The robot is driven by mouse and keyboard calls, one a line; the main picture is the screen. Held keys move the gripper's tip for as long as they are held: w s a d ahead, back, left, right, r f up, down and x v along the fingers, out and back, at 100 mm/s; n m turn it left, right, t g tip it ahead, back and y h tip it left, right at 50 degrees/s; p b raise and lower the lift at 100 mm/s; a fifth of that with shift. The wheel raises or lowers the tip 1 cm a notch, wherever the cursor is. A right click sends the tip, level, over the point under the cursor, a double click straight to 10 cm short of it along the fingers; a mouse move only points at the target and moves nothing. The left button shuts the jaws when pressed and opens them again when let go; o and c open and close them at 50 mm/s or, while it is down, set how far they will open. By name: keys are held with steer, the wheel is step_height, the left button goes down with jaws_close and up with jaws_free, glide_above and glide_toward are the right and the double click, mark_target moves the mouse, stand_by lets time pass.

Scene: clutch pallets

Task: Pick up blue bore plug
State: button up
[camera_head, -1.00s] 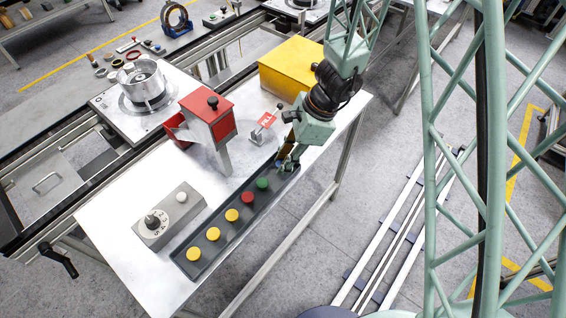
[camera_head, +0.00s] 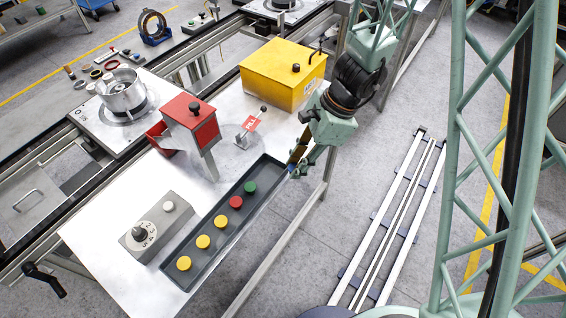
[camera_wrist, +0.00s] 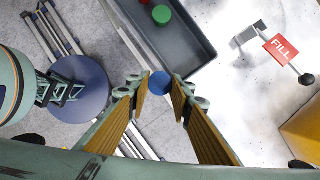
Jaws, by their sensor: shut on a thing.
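The blue bore plug (camera_wrist: 160,83) is between the fingertips of my gripper (camera_wrist: 159,90) in the wrist view, and the jaws are shut on it. In the head view my gripper (camera_head: 297,165) is at the far right end of the dark tray (camera_head: 222,248), just past the table edge. Only a small bit of blue (camera_head: 291,171) shows there at the fingertips. A green plug (camera_head: 250,187), a red plug (camera_head: 235,202) and several yellow plugs (camera_head: 203,242) stand in a row in the tray.
A yellow box (camera_head: 283,72), a small FILL lever (camera_head: 251,124), a red press-like stand (camera_head: 191,123) and a grey selector box (camera_head: 155,228) stand on the table. Floor rails (camera_head: 385,225) lie to the right. The floor between table and rails is clear.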

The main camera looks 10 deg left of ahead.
steer(key=s+d, duration=0.1)
steer(key=d, duration=0.6)
steer(key=shift+s+d+r+b, duration=0.15)
steer(key=shift+s+r+b, duration=0.15)
steer(key=shift+s+r, duration=0.1)
steer(key=shift+f, duration=0.1)
stand_by(0.4)
